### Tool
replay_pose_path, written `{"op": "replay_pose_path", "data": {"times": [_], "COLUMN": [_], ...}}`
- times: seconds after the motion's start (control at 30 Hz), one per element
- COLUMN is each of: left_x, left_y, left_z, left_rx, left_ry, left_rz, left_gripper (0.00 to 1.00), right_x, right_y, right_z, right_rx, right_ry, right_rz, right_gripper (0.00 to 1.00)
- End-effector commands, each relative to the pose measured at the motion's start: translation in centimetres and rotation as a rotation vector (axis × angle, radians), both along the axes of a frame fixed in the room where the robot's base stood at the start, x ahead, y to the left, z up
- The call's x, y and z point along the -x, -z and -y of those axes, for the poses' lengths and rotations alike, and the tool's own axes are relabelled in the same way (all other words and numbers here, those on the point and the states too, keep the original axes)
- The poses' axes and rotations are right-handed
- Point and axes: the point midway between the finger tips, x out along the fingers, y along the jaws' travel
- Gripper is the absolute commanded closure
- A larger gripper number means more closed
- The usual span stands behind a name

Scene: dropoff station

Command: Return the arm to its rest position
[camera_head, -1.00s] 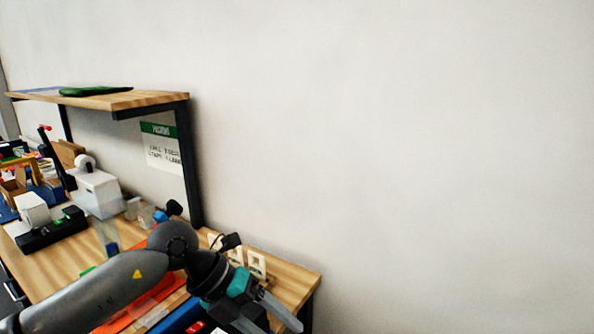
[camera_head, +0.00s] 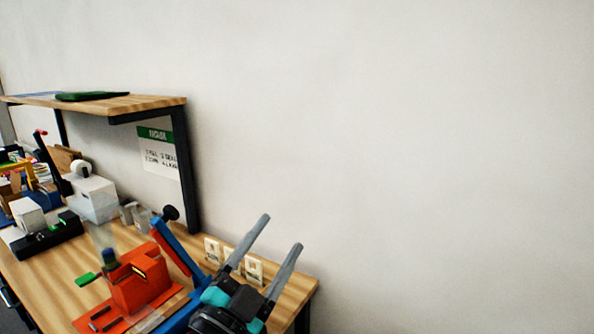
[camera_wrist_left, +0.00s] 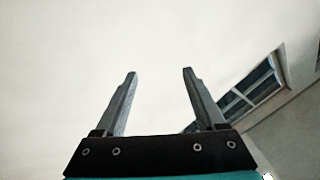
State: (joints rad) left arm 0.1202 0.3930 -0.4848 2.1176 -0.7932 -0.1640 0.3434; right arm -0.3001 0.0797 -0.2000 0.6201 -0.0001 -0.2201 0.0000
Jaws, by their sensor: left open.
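My left gripper (camera_head: 268,234) is at the bottom middle of the head view, in front of the right end of the wooden table (camera_head: 50,268). Its two grey fingers point up and are spread apart with nothing between them. In the left wrist view the same gripper (camera_wrist_left: 158,80) shows open and empty, with a plain pale surface behind it. Most of my left arm is out of view. My right gripper is not in view.
An orange fixture (camera_head: 140,285) with a blue lever (camera_head: 175,240) stands on the table left of the gripper. White boxed devices (camera_head: 92,198) stand further left. A raised shelf (camera_head: 130,104) spans the table's back. The wall area to the right is clear.

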Motion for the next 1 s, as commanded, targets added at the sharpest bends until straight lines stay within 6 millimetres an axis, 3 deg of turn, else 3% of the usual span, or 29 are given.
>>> {"op": "replay_pose_path", "data": {"times": [0.23, 0.47, 0.7, 0.83, 1.0], "left_x": [0.1, 4.3, 12.9, 18.0, 24.4], "left_y": [7.3, 16.3, 24.6, 27.5, 29.5], "left_z": [-6.8, -11.3, -13.2, -13.2, -12.7], "left_rx": [0.192, 0.285, 0.309, 0.299, 0.273], "left_ry": [-0.285, -0.494, -0.632, -0.664, -0.674], "left_rz": [-0.382, -0.792, -1.247, -1.464, -1.714], "left_gripper": [0.28, 0.28, 0.28, 0.28, 0.28], "right_x": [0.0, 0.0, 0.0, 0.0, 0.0], "right_y": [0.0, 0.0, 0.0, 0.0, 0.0], "right_z": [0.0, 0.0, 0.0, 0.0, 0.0], "right_rx": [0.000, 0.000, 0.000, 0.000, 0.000], "right_ry": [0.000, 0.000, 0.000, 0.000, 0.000], "right_rz": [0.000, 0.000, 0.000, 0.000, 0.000], "right_gripper": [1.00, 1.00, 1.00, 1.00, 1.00]}}
